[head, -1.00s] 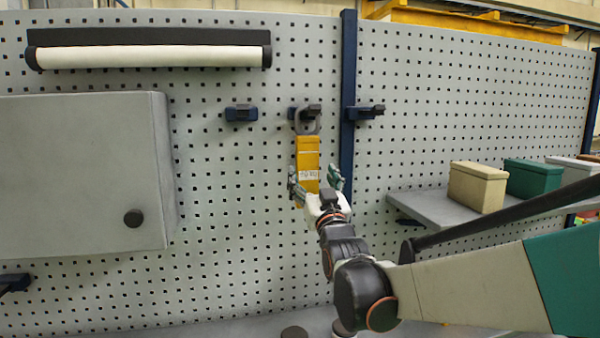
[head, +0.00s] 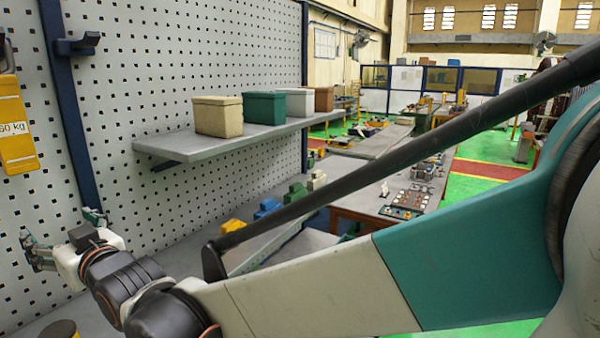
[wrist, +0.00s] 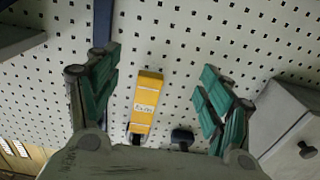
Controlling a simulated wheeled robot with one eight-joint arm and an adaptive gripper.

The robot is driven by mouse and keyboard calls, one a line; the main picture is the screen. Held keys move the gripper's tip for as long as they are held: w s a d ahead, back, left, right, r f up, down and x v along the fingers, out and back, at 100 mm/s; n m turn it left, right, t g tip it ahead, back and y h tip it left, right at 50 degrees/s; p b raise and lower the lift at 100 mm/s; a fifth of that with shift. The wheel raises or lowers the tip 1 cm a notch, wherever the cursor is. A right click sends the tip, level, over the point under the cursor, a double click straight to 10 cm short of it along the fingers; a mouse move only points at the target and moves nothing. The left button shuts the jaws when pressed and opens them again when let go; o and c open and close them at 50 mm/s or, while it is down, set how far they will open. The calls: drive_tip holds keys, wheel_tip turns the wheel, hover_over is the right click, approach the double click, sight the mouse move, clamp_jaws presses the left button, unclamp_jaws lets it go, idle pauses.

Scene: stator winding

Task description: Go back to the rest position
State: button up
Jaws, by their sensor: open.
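My gripper (head: 64,232) is at the left of the head view, in front of the pegboard, open and empty. The wrist view shows its two green-padded fingers (wrist: 155,82) spread wide with nothing between the pads. A yellow block with a white label (head: 16,125) hangs on the pegboard at the left edge of the head view, up and left of my gripper.
A grey shelf (head: 170,146) juts from the pegboard with a beige box (head: 218,117), a green box (head: 264,108) and others. A dark blue post (head: 68,120) runs down the board. A grey cabinet (wrist: 285,125) shows in the wrist view. Workbenches stand further back.

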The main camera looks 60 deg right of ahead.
drive_tip(key=s+f+g+b, duration=0.3)
drive_tip(key=s+f+b, duration=0.3)
drive_tip(key=f, duration=0.6)
drive_tip(key=s+f+g+b, duration=0.4)
drive_tip(key=s+f+b, duration=0.2)
drive_tip(key=s+f, duration=0.3)
drive_tip(key=s+f+g+b, duration=0.4)
drive_tip(key=s+f+b, duration=0.2)
drive_tip(key=f, duration=1.1)
drive_tip(key=shift+s+b, duration=0.35)
drive_tip(key=shift+s, duration=0.7)
